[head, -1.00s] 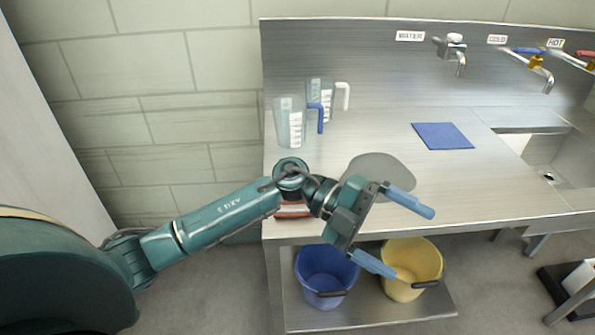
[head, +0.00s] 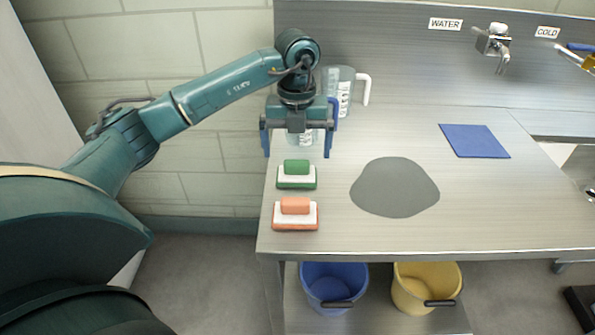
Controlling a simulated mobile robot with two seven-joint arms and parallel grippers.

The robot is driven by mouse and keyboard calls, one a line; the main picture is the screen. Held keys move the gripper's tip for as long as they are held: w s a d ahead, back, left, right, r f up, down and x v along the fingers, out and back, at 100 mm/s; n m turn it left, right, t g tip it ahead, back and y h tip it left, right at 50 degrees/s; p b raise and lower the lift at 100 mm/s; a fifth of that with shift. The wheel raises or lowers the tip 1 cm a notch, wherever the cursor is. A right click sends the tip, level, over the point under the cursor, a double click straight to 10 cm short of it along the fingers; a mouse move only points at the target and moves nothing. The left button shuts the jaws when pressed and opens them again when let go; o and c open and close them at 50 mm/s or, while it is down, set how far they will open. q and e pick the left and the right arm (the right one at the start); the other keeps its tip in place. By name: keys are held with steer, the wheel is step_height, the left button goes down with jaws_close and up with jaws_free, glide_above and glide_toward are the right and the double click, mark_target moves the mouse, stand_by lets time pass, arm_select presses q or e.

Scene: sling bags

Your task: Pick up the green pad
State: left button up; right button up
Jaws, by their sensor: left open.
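The green pad (head: 297,175) has a green handle block on top, a white middle layer and a green bottom edge. It lies on the steel counter near its left edge. My left gripper (head: 299,148) is open and points down just behind and above the pad, with its fingers apart to either side. Nothing is held between them. My right gripper is not in view.
An orange pad (head: 296,215) lies just in front of the green one. Measuring jugs (head: 345,90) stand behind, one partly hidden by my gripper. A grey patch (head: 394,187) and a blue cloth (head: 474,141) lie to the right. Buckets stand on the shelf below.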

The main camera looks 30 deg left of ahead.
mark_target(297, 164)
arm_select(q)
step_height(297, 164, down, 6)
steer(key=shift+s+f+p, duration=0.15)
steer(key=shift+f+p, duration=0.1)
steer(key=shift+p, duration=0.15)
steer(key=c, duration=0.9)
